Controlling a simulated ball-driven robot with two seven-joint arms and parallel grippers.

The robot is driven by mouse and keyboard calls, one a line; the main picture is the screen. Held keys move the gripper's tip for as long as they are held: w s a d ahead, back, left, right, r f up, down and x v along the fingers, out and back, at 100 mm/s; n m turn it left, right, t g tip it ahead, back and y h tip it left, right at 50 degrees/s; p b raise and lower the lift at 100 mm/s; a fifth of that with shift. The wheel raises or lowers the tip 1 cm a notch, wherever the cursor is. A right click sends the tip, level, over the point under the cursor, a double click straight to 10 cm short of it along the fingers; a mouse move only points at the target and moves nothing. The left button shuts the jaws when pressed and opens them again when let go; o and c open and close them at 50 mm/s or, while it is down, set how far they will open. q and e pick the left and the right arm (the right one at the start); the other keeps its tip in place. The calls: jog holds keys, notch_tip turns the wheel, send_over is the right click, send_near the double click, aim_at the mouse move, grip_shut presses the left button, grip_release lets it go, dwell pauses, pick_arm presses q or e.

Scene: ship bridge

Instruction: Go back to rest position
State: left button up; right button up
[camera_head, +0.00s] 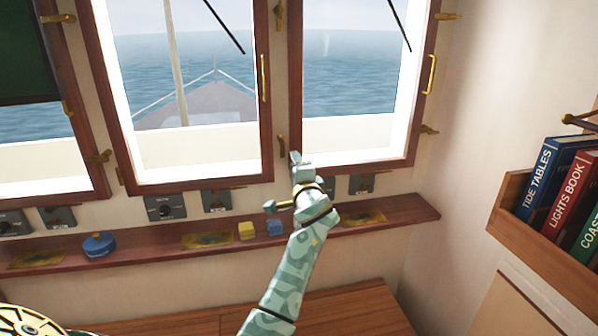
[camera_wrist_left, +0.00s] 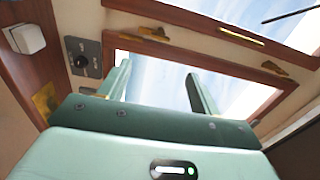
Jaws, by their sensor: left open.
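The task names no object besides my arms. My pale green patterned left arm rises from the bottom middle of the head view. Its left gripper (camera_head: 298,164) is up in front of the lower window frame, above the shelf. In the left wrist view the two fingers of the left gripper (camera_wrist_left: 158,74) stand wide apart. Nothing is between them but the view of the window behind. Whether the gripper touches the frame cannot be told. My right gripper does not show in either view.
A wooden shelf (camera_head: 150,240) runs under the windows with a blue round item (camera_head: 98,244), a yellow block (camera_head: 246,230) and a blue block (camera_head: 274,227). A white block (camera_wrist_left: 29,38) shows in the wrist view. A book rack (camera_head: 508,205) is at right.

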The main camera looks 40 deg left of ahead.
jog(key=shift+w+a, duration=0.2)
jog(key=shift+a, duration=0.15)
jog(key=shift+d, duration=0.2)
